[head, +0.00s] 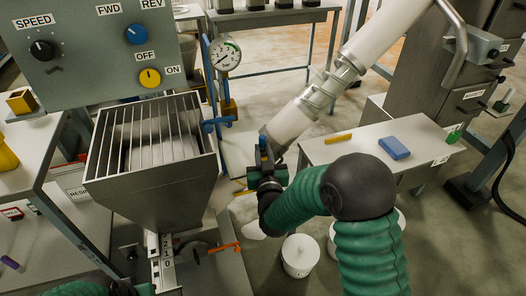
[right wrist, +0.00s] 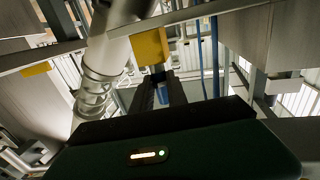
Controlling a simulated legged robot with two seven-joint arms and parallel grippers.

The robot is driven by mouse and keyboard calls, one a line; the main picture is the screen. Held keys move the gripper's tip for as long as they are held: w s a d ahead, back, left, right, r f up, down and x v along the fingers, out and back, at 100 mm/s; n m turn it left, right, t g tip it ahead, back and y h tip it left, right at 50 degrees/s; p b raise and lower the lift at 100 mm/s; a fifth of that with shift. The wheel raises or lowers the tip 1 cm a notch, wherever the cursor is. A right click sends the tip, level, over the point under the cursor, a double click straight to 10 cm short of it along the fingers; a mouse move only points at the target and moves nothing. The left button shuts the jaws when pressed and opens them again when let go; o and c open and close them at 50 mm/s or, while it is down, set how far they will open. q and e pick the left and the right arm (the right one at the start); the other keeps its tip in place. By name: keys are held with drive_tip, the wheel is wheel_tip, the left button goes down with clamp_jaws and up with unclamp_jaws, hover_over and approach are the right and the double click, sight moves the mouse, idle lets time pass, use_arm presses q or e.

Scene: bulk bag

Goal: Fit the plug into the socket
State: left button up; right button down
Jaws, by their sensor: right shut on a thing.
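My right gripper (head: 264,160) is in the middle of the head view, in front of the big pale tube. It is shut on a small blue piece (head: 263,142), which I take to be the plug. In the right wrist view the blue piece (right wrist: 162,95) shows between the dark fingers (right wrist: 161,90). A yellow block (right wrist: 150,47) shows just beyond the fingertips there; whether it is the socket, or touches the blue piece, I cannot tell. A yellow box (head: 229,107) hangs below the gauge in the head view. My left gripper is out of view; only part of that arm shows at the bottom left.
A steel hopper with a grate (head: 150,150) and a control panel (head: 95,45) stand left. A round gauge (head: 225,54) and blue valve handle (head: 217,122) are near my right gripper. A side table (head: 360,150) holds a blue block (head: 394,148). A white bucket (head: 300,256) stands below.

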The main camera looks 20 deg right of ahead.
drive_tip(key=shift+f+b, duration=0.75)
drive_tip(key=shift+f, duration=0.25)
drive_tip(key=c, duration=1.2)
unclamp_jaws()
drive_tip(key=shift+c, duration=0.2)
drive_tip(key=shift+s, duration=0.1)
drive_tip(key=shift+s+f, duration=0.1)
drive_tip(key=shift+f, duration=0.05)
drive_tip(key=s+a+p, duration=0.3)
drive_tip(key=s+p, duration=0.7)
drive_tip(key=s, duration=0.6)
drive_tip(key=shift+r+p, duration=0.3)
drive_tip(key=shift+p, duration=0.1)
drive_tip(key=shift+s, duration=0.1)
